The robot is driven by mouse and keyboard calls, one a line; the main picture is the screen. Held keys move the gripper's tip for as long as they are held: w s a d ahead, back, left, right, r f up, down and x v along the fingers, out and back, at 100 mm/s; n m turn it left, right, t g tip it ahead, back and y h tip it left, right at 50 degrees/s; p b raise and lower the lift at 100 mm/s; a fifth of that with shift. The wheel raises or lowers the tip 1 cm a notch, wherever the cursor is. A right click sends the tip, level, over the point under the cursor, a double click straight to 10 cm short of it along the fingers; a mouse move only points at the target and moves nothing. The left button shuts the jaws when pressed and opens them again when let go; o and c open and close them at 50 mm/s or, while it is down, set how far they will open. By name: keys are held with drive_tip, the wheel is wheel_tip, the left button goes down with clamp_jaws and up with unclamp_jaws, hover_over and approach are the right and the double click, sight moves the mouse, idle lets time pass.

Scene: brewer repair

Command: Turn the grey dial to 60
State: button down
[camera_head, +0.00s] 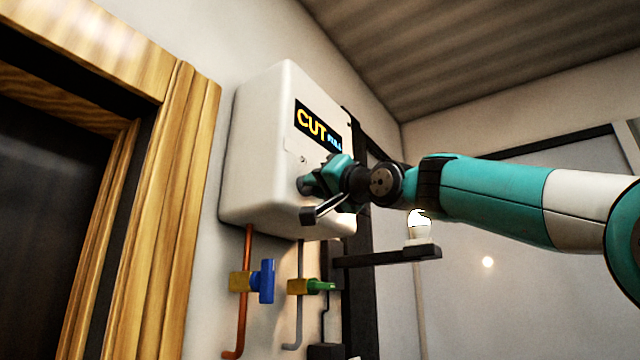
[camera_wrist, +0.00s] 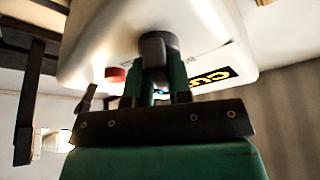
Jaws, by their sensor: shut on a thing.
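A white wall-mounted box (camera_head: 262,150) carries a dark display (camera_head: 318,128) reading "CUT" in yellow, with smaller blue characters too blurred to read. The dark grey dial (camera_wrist: 158,46) is on the box's face in the wrist view. My gripper (camera_wrist: 160,72) has its two green fingers closed around the dial, one on each side. In the head view my gripper (camera_head: 313,182) reaches the box's front from the right, below the display, and mostly hides the dial. The dial's marks and setting cannot be read in either view.
A red knob (camera_wrist: 115,74) sits beside the dial in the wrist view. Below the box are a blue valve (camera_head: 266,281) and a green valve (camera_head: 320,286) on pipes. A dark shelf (camera_head: 390,256) bearing a white object stands right. A wooden door frame (camera_head: 165,190) is left.

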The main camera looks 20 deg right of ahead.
drive_tip(key=shift+s+r+m+h, duration=0.15)
drive_tip(key=shift+m+h, duration=0.15)
drive_tip(key=shift+m, duration=0.35)
drive_tip(key=shift+r+m+h, duration=0.15)
drive_tip(key=shift+m+h, duration=0.15)
drive_tip(key=shift+m, duration=0.35)
drive_tip(key=c, duration=1.2)
unclamp_jaws()
drive_tip(key=shift+o, duration=0.8)
drive_tip(key=shift+w+a+f, duration=0.1)
drive_tip(key=shift+w+f, duration=0.1)
drive_tip(key=b+v, duration=0.9)
drive_tip(key=v, duration=0.8)
drive_tip(key=shift+s+b, duration=0.25)
drive_tip(key=shift+b, duration=0.1)
